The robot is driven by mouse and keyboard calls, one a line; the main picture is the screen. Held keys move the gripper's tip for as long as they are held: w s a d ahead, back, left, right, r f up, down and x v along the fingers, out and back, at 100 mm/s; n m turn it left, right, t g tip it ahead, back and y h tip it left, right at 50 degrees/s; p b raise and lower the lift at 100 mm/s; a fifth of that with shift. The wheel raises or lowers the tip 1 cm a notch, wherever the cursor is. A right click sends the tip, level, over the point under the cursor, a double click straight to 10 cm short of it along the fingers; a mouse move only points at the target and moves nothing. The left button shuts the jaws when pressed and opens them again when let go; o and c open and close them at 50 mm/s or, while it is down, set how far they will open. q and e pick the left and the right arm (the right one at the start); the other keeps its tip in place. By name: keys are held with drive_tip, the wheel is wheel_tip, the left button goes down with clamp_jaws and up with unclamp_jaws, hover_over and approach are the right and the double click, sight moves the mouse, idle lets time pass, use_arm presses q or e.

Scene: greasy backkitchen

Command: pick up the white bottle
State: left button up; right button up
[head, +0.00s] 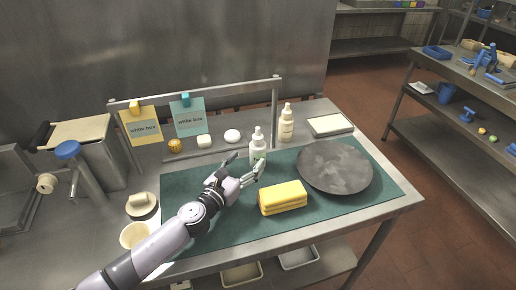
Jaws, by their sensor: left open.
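A white bottle (258,148) with a narrow nozzle stands upright at the back edge of the green mat (185,215). My left gripper (247,167) is open, its fingers spread just in front of the bottle's lower part. One finger overlaps the bottle in the picture; I cannot tell whether it touches. A second, cream-coloured bottle (286,124) stands farther back to the right. My right gripper is not in view.
A yellow sponge block (283,199) and a dark round plate (335,167) lie on the mat. A cup (134,235) is near my left arm.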

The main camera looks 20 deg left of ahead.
sight(253, 153)
use_arm(q)
drive_tip(key=x, duration=0.7)
drive_tip(key=shift+w+d+r+p, duration=0.1)
drive_tip(key=shift+w+p, duration=0.2)
drive_tip(key=shift+s, duration=0.1)
drive_tip(key=shift+r, duration=0.1)
drive_tip(key=c, duration=1.4)
